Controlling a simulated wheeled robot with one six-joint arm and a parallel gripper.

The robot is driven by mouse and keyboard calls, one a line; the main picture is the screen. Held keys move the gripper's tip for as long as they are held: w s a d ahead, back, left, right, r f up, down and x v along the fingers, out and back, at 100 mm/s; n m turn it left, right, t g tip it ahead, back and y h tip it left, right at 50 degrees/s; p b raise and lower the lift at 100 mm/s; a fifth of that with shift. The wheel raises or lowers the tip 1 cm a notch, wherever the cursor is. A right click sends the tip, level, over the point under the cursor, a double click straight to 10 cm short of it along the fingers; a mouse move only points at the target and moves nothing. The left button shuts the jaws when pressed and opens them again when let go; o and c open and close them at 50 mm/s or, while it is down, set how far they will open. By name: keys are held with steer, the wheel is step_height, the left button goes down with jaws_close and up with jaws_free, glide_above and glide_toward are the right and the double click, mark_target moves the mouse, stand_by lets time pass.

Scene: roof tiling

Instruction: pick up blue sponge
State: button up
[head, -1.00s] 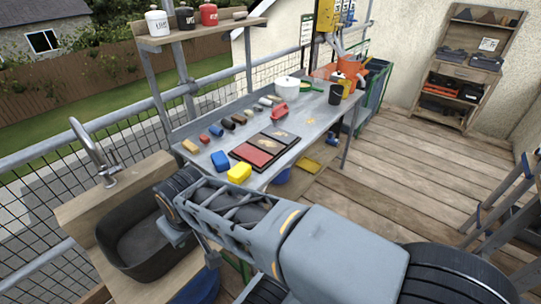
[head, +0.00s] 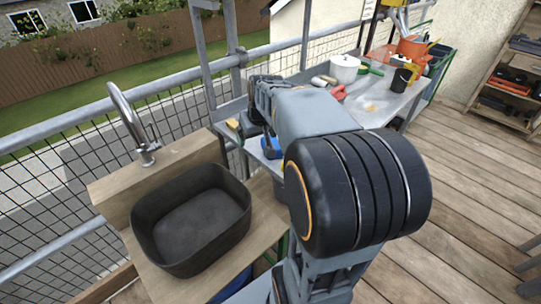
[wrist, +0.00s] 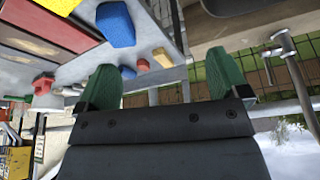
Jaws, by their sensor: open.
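The blue sponge (wrist: 116,24) lies on the grey metal table near its edge, in the upper left of the wrist view. In the head view a part of the blue sponge (head: 271,150) shows beside my arm, which hides the rest. My gripper (wrist: 167,82) has two green fingers spread wide apart with nothing between them. The sponge lies beyond the left finger, apart from it.
A yellow sponge (wrist: 62,4) lies beside the blue one. Small red (wrist: 143,65) and tan (wrist: 162,57) pieces lie near the table edge. A black basin (head: 190,222) with a tap (head: 130,125) stands left of the table. A white pot (head: 344,68) stands farther back.

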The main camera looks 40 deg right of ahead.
steer(key=shift+m, duration=0.5)
steer(key=w+d+f, duration=0.1)
steer(key=d+f, duration=0.1)
steer(key=d, duration=0.1)
steer(key=w+d+f+b, duration=0.1)
steer(key=d, duration=0.3)
steer(key=w+d+f+b, duration=0.1)
steer(key=d+f, duration=0.1)
steer(key=d, duration=0.1)
steer(key=shift+w+d+f, duration=0.15)
steer(key=shift+w+f, duration=0.15)
steer(key=shift+w, duration=0.1)
steer(key=x, duration=0.6)
steer(key=shift+w+d+f+b, duration=0.2)
steer(key=shift+w+d+b, duration=0.05)
steer(key=shift+b, duration=0.15)
steer(key=shift+h, duration=0.3)
steer(key=shift+x, duration=3)
steer(key=shift+s, duration=0.1)
steer(key=c, duration=1)
steer(key=shift+c, duration=0.2)
steer(key=shift+r, duration=0.1)
